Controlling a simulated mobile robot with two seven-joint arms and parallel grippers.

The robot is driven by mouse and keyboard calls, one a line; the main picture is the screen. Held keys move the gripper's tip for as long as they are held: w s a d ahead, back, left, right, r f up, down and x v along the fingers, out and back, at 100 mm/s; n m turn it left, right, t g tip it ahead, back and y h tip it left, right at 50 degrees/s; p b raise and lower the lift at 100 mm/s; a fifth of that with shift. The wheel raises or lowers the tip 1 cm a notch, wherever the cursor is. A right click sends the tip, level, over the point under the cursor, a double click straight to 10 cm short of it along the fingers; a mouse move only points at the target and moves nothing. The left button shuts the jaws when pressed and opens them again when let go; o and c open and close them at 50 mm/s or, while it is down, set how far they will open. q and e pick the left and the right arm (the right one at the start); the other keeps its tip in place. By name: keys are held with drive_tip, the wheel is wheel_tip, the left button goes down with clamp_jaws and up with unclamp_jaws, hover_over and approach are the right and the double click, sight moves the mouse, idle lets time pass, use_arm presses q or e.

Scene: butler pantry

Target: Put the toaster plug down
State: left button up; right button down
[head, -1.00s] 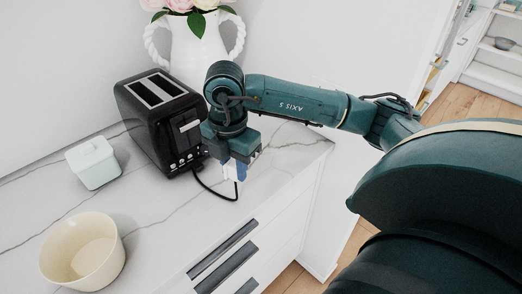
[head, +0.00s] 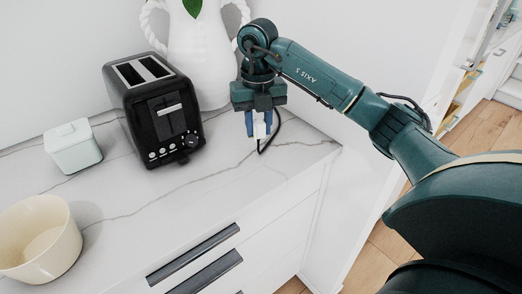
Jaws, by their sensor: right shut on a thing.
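A black two-slot toaster (head: 152,108) stands on the marble counter, left of my right gripper. My right gripper (head: 259,130) points down with its blue fingers shut on the white toaster plug (head: 260,129), to the right of the toaster. A black cord (head: 272,138) loops from beside the plug; its lower bend hangs close to the counter. Whether the plug touches the counter is hard to tell. My left gripper is not in view.
A white vase (head: 199,60) stands behind the toaster. A small lidded white box (head: 73,146) and a cream bowl (head: 39,238) are at the left. The marble counter (head: 190,195) is clear in front of the gripper; its right edge is near.

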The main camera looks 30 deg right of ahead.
sight(259, 158)
wheel_tip(259, 158, down, 6)
drive_tip(key=shift+r, duration=0.15)
idle(0.3)
drive_tip(key=shift+f, duration=0.6)
drive_tip(key=c, duration=1.1)
unclamp_jaws()
drive_tip(key=shift+c, duration=0.2)
drive_tip(key=shift+r, duration=0.1)
